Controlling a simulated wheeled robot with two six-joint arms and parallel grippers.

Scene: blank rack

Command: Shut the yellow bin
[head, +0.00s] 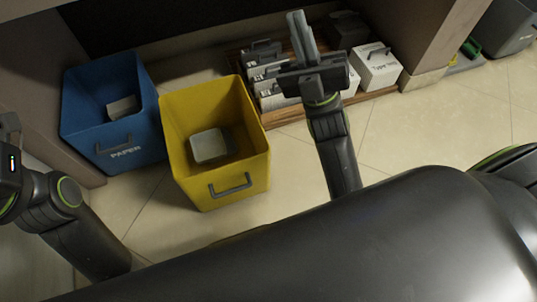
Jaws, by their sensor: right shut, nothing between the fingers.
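The yellow bin (226,180) stands on the tiled floor in the middle left of the head view. Its top is open, and a light grey block-like thing (211,146) lies inside. A grey handle (230,186) is on its front face. My right gripper (297,32) is to the right of and beyond the bin, apart from it, with its fingers shut and empty. It is in front of the boxes on the wooden rack. My left gripper is at the left edge, mostly cut off, so its fingers are not visible.
A blue bin (82,105) marked PAPER stands close left of the yellow bin, also open. A wooden pallet (283,119) with several white boxes and dark items is at the back. Pillars flank this bay. Tiled floor (420,135) is clear to the right.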

